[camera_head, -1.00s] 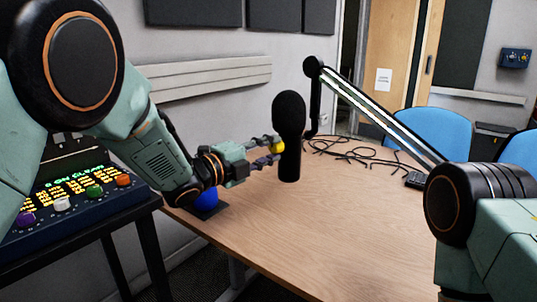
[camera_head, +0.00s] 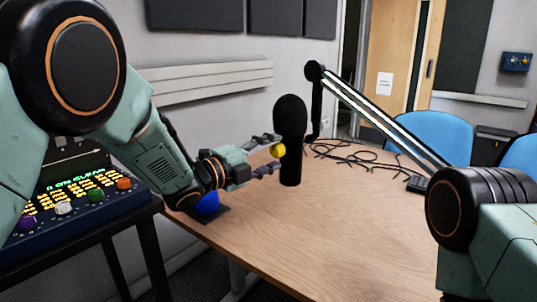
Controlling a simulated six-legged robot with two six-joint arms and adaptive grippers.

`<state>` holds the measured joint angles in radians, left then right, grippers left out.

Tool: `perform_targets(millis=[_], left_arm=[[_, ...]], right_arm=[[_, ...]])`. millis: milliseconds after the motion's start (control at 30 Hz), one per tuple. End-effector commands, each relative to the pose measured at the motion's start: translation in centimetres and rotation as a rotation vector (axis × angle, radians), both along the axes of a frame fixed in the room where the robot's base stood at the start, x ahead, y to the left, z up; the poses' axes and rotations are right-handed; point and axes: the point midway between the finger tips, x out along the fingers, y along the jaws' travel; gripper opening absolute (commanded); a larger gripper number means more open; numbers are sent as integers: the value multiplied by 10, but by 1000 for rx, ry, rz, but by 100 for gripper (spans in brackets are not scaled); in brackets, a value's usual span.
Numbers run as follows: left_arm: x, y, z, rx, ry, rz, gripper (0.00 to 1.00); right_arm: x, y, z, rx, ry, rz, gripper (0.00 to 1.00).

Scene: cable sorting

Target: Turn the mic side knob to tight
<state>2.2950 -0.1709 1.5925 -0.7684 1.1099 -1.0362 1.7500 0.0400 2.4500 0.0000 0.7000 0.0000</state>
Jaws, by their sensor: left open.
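The black microphone (camera_head: 291,115) hangs upright over the table, near the jointed boom arm (camera_head: 375,115). A round yellow knob (camera_head: 278,150) is on the left side of the microphone. My left gripper (camera_head: 275,154) comes in from the left and is open. One finger is above the knob and the other is below it, with visible gaps to the knob. The knob's tight or loose marking is not readable. My right gripper is out of view; only part of my right arm shows at the right edge.
A blue ball on a dark base (camera_head: 208,204) sits at the left edge of the wooden table (camera_head: 320,225), under my left arm. A control panel with coloured knobs (camera_head: 75,200) stands at left. Black cables (camera_head: 350,155) lie behind the microphone. The table's front is clear.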

Motion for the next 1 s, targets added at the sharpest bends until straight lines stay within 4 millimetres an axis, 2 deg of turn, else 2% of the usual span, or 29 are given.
perform_targets(millis=[233,500,700,1000], left_arm=[[-13,15,0,-1,3,2,53],[-51,55,1,-5,2,4,53],[-73,78,1,-4,0,3,53],[-84,86,0,0,0,-1,53]], right_arm=[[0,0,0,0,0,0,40],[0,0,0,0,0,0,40],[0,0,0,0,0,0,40],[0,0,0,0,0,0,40]])
